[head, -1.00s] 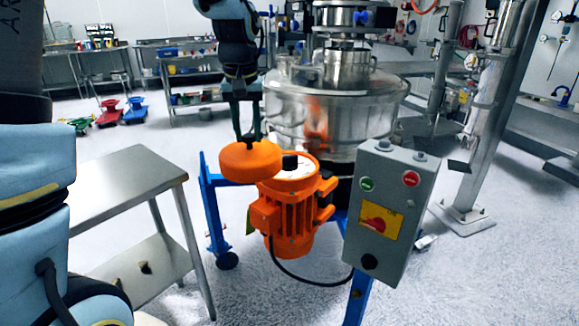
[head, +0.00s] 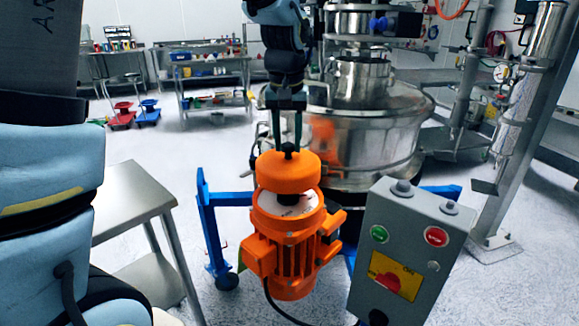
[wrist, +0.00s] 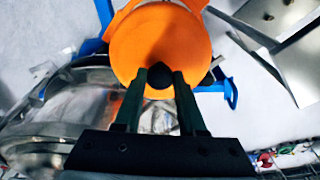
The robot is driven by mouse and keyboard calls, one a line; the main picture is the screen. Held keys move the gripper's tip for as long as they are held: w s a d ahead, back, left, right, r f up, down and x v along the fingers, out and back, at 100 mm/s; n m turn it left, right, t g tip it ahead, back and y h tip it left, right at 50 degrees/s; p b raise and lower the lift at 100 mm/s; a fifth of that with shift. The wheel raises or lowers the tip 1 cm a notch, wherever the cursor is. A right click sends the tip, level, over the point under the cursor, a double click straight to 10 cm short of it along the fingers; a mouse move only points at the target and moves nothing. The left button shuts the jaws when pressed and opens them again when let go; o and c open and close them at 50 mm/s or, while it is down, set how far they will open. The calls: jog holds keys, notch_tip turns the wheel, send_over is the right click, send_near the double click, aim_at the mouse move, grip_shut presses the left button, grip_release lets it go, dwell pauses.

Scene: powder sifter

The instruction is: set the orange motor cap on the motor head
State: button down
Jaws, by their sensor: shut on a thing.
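The orange motor cap (head: 288,174) is a round disc with a black knob on top. My gripper (head: 289,146) points down and is shut on that knob. The cap hangs roughly level over the orange motor (head: 290,250). The pale round motor head (head: 288,205) shows under the cap with a dark stub at its middle, and a gap shows between cap and head. In the wrist view the cap (wrist: 160,40) fills the upper middle, with the knob between the fingertips (wrist: 160,80). The cap hides most of the motor there.
A grey control box (head: 415,250) stands close to the right of the motor. The steel sifter (head: 375,130) is behind, on a blue frame (head: 212,225). A steel table (head: 130,195) is at the left, and a black cable runs below the motor.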

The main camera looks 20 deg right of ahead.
aim_at(288, 159)
notch_tip(288, 159, down, 5)
jog(key=shift+r+p, duration=0.1)
jog(key=shift+p, duration=0.3)
jog(key=shift+f, duration=0.3)
jog(key=shift+f+b, duration=0.4)
jog(key=shift+f, duration=0.25)
jog(key=shift+c, duration=2.4)
grip_release()
